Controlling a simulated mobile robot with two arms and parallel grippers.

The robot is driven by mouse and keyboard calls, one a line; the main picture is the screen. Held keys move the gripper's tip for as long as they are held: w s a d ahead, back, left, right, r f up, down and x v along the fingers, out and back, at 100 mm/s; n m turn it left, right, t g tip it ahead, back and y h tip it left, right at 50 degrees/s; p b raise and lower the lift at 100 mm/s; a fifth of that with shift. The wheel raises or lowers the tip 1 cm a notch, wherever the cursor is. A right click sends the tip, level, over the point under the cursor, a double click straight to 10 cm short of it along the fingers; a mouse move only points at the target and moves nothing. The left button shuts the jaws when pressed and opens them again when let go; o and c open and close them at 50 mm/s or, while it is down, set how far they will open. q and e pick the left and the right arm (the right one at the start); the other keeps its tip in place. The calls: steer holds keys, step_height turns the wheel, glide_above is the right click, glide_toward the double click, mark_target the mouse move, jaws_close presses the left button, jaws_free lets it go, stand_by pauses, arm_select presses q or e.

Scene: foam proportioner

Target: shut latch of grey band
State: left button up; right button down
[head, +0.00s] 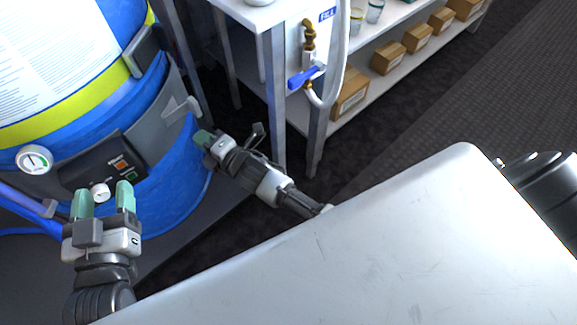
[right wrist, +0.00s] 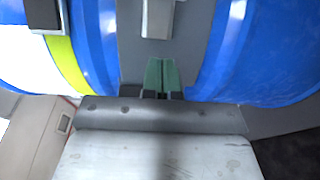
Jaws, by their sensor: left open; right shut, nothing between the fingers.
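The grey band (head: 152,112) wraps the blue drum at the left of the head view. Its latch (head: 178,107) is a light grey lever that appears to stick out from the band. My right gripper (head: 204,137) is shut and empty, just below the latch, close to the drum. In the right wrist view, the shut green fingertips (right wrist: 160,72) point at the grey band (right wrist: 195,45), with the latch (right wrist: 158,18) beyond them at the top edge. Contact with the band cannot be told. My left gripper (head: 104,198) is open in front of the control box.
The dark control box (head: 105,160) on the drum has buttons and a white knob (head: 100,192) near my left fingers. A gauge (head: 35,159) sits left of it. A shelf table (head: 335,125) with a blue-handled valve (head: 303,78) and boxes stands behind my right gripper.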

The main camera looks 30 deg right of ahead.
steer(key=s+d+f+m+g+h+p, duration=0.2)
steer(key=s+d+m+p, duration=0.3)
steer(key=s+p, duration=0.5)
steer(key=s+d+f+m+g+h+p, duration=0.3)
steer(key=s+d+p, duration=0.4)
steer(key=s+p, duration=0.3)
steer(key=shift+s+d+f+m+g, duration=0.3)
steer(key=shift+s+f+m+g, duration=0.4)
steer(key=shift+m, duration=0.5)
steer(key=shift+w, duration=0.15)
